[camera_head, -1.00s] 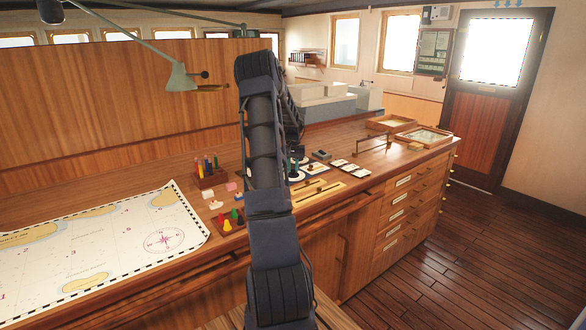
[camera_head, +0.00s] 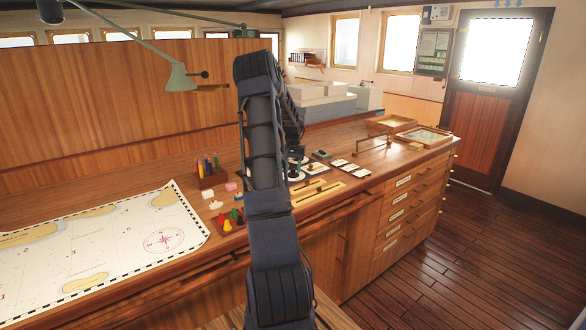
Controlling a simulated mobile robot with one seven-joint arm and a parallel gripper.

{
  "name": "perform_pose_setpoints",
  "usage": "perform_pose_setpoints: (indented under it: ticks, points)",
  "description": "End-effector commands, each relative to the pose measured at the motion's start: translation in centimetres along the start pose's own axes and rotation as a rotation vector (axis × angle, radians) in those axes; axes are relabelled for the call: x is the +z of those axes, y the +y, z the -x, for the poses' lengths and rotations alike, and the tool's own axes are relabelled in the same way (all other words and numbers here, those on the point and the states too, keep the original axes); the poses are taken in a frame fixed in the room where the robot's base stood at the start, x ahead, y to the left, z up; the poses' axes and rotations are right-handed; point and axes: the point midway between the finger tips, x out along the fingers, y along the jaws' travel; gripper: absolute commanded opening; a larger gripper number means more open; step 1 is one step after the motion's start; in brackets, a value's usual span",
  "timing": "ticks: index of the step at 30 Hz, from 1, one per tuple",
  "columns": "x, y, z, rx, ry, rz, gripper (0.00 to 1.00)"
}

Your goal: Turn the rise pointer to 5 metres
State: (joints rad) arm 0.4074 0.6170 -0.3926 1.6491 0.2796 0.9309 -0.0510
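A small dial-like piece with pale and blue parts (camera_head: 296,176) shows on the chart table, just right of my upright arm. It is partly covered, and I cannot make out a rise pointer or its scale. The far part of my arm comes down behind the near links towards this spot. My gripper (camera_head: 298,158) is mostly hidden there and only small dark parts show. I cannot tell whether its fingers are open or shut, or whether they touch the dial. Two yellowish slotted plates (camera_head: 325,196) lie in front of the dial.
The wooden chart table (camera_head: 350,186) holds a chart (camera_head: 120,245) at left, a pen rack (camera_head: 210,178), a tray of coloured cones (camera_head: 230,222), white cards (camera_head: 346,166) and shallow trays (camera_head: 424,136). A lamp (camera_head: 180,78) hangs over the left. Floor is clear at right.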

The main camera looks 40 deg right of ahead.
Motion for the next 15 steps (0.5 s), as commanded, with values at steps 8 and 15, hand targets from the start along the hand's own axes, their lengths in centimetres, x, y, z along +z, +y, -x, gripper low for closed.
perform_pose_setpoints:
  ticks: [8, 15]
  points:
    - [0.0, 0.0, 0.1, 0.0, 0.0, 0.0, 0.43]
    - [-0.1, 0.0, 2.9, -0.001, 0.003, 0.001, 0.43]
